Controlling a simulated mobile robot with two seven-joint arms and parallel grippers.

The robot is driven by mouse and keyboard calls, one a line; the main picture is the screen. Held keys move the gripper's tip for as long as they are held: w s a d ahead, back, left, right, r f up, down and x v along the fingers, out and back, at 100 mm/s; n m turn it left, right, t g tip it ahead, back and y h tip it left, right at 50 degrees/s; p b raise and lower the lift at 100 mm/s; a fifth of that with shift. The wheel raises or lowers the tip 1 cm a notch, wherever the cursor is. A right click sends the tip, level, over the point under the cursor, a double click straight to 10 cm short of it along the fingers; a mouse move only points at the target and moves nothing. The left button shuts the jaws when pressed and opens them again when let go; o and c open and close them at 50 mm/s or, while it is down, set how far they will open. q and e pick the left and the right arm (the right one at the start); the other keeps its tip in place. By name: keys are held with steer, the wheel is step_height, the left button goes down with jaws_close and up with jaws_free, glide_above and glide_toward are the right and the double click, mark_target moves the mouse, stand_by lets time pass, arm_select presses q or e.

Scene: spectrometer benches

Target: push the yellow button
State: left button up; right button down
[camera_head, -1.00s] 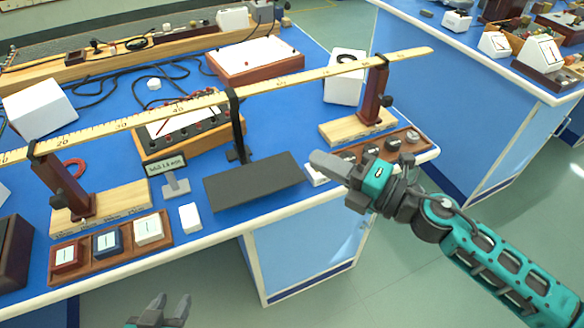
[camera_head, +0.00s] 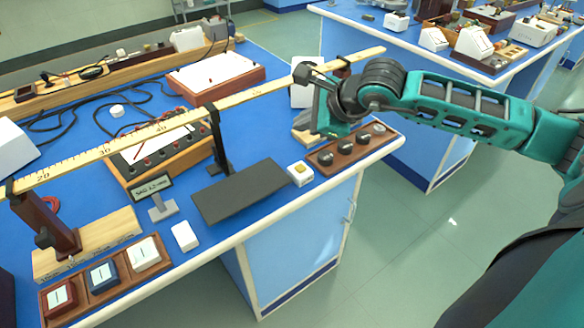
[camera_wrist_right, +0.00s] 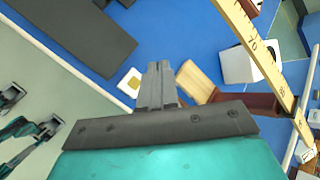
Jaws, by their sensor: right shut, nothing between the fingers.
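The yellow button (camera_head: 300,172) is a small yellow cap on a white box near the front edge of the bench, right of a dark grey plate. It also shows in the right wrist view (camera_wrist_right: 134,83), just left of the fingers. My right gripper (camera_head: 314,128) points down over the bench, behind the button in the head view and partly hidden by its own wrist. In the wrist view its fingers (camera_wrist_right: 160,66) are together and empty, apart from the button in the picture. My left gripper is outside the head view; small grey and teal parts of mine show at the wrist view's left edge.
The dark grey plate (camera_head: 240,190) lies left of the button. A wooden strip with dark knobs (camera_head: 346,147) lies to its right. A long yellow ruler (camera_head: 140,133) on stands crosses above the bench.

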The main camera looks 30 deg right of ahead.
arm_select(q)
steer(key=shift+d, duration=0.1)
arm_select(e)
steer(key=shift+f, duration=0.1)
steer(key=b, duration=0.4)
glide_above(300, 168)
steer(key=f, duration=0.5)
steer(key=s+f, duration=0.1)
steer(key=f, duration=0.1)
steer(key=shift+d+f, duration=0.15)
steer(key=shift+f, duration=0.25)
steer(key=shift+f+b, duration=0.3)
steer(key=shift+b, duration=0.15)
steer(key=shift+f, duration=0.2)
steer(key=shift+r, duration=0.1)
arm_select(q)
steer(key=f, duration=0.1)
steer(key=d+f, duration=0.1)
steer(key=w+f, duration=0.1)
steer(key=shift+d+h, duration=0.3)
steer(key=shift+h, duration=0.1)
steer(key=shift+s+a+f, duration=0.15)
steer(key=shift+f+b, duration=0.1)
steer(key=shift+b, duration=0.2)
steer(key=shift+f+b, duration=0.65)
arm_select(e)
steer(key=shift+f, duration=0.45)
